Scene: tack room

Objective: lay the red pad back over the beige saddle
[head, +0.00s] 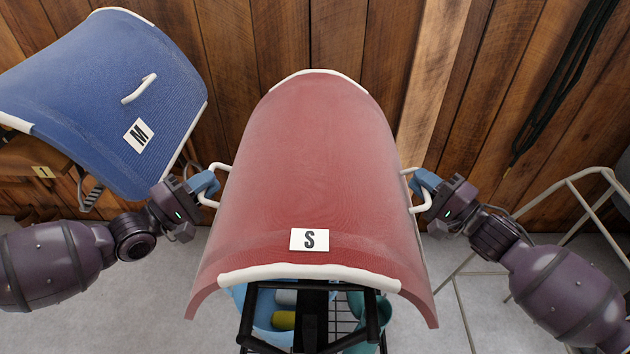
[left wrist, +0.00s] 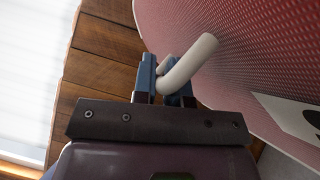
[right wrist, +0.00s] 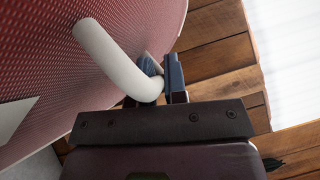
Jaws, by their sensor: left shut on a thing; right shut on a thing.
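The red pad (head: 315,165) is an arched sheet with white edging and a white "S" label, in the centre of the head view. My left gripper (head: 208,184) is shut on the white handle on the pad's left side. The left wrist view shows its blue fingers around that handle (left wrist: 190,62). My right gripper (head: 421,182) is shut on the handle on the pad's right side, which also shows in the right wrist view (right wrist: 108,58). No beige saddle shows; the pad hides most of what is under it.
A blue pad (head: 90,95) labelled "M" lies at the left over a wooden support. A black frame (head: 312,318) and a light blue tub with things inside show below the red pad. A metal rack (head: 560,200) stands at the right. A plank wall is behind.

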